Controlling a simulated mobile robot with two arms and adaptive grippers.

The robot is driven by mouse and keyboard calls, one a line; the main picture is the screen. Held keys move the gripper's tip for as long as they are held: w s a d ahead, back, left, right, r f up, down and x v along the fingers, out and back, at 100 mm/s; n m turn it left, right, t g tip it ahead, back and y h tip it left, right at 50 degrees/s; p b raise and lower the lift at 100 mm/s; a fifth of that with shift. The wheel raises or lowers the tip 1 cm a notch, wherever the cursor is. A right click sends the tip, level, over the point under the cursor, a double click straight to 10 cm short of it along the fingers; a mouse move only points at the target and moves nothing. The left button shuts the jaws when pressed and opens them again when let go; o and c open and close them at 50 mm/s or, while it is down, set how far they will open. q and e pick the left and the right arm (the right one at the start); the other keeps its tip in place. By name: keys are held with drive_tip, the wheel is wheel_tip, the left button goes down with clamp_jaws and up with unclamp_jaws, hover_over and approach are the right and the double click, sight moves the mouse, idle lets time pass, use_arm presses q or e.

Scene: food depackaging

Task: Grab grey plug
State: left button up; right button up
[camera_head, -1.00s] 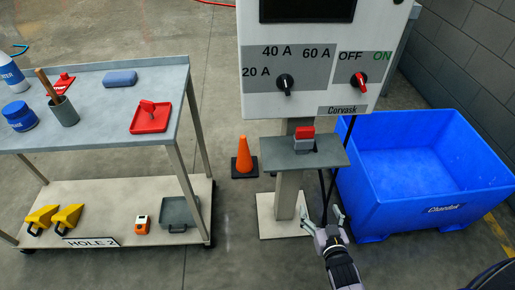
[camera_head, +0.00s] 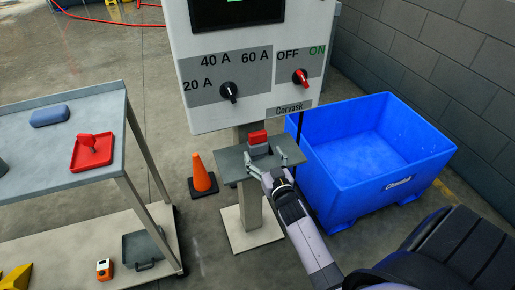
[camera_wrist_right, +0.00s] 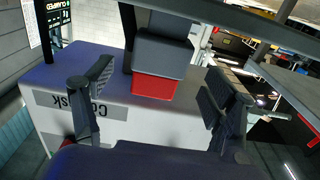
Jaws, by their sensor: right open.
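The grey plug (camera_head: 260,150) sits on a small grey shelf (camera_head: 232,168) below the control panel, with a red part (camera_head: 258,137) on top. In the right wrist view the plug (camera_wrist_right: 160,54) appears inverted, with its red part (camera_wrist_right: 156,86) towards the bottom. My right gripper (camera_head: 266,158) is open at the shelf's front edge. In the right wrist view the plug lies between and beyond my spread fingers (camera_wrist_right: 157,84), with a visible gap on each side. My left gripper is out of view.
The panel (camera_head: 240,65) with two knobs stands above the shelf. A blue bin (camera_head: 370,150) is right of it. An orange cone (camera_head: 201,174) stands left of the post, and a grey cart (camera_head: 60,165) with a red tray (camera_head: 91,151) is farther left.

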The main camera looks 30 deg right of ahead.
sight(260, 148)
drive_tip(key=shift+x, duration=2.8)
drive_tip(key=shift+r, duration=0.1)
drive_tip(key=shift+c, duration=0.3)
drive_tip(key=c, duration=1.7)
drive_tip(key=shift+r, duration=0.1)
